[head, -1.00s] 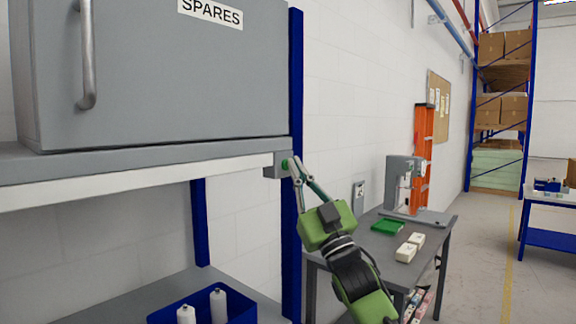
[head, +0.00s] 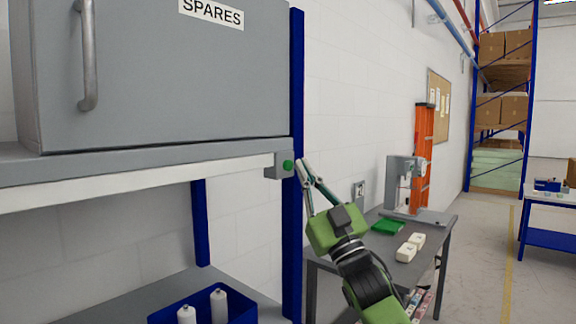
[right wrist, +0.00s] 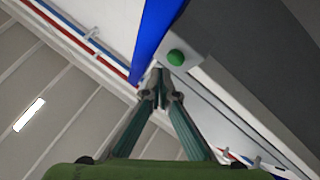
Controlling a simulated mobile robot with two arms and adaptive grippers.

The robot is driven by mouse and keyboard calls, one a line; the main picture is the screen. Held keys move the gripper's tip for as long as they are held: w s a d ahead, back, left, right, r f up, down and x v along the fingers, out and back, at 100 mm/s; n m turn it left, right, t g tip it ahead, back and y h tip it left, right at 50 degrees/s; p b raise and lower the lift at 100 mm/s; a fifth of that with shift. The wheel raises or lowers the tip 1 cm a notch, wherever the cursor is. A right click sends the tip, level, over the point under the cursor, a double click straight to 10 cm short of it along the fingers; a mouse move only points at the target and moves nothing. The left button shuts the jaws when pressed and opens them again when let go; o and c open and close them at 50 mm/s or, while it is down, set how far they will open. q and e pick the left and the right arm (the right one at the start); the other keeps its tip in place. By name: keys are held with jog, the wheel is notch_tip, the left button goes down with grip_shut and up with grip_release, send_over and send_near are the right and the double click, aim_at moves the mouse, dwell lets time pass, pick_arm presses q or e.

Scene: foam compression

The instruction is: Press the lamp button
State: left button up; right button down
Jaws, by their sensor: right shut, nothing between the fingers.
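The lamp button is a round green button (head: 288,165) on a small grey box (head: 276,171) at the right end of the shelf edge. The button also shows in the right wrist view (right wrist: 176,57), just beyond the fingertips. My right gripper (head: 303,165) is shut and empty, a little to the right of the button in the head view and apart from it. In the right wrist view its fingertips (right wrist: 160,76) meet just below and left of the button. The lamp strip (head: 140,184) under the shelf looks pale white. My left gripper is not in view.
A grey SPARES cabinet (head: 165,75) stands on the shelf above, beside a blue rack post (head: 292,240). A blue bin (head: 240,310) with white bottles sits below. A grey table (head: 385,246) with a press (head: 404,180) stands behind my right arm.

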jog(key=s+d, duration=0.1)
jog(key=d, duration=0.1)
jog(key=s+d, duration=0.2)
jog(key=shift+w, duration=0.1)
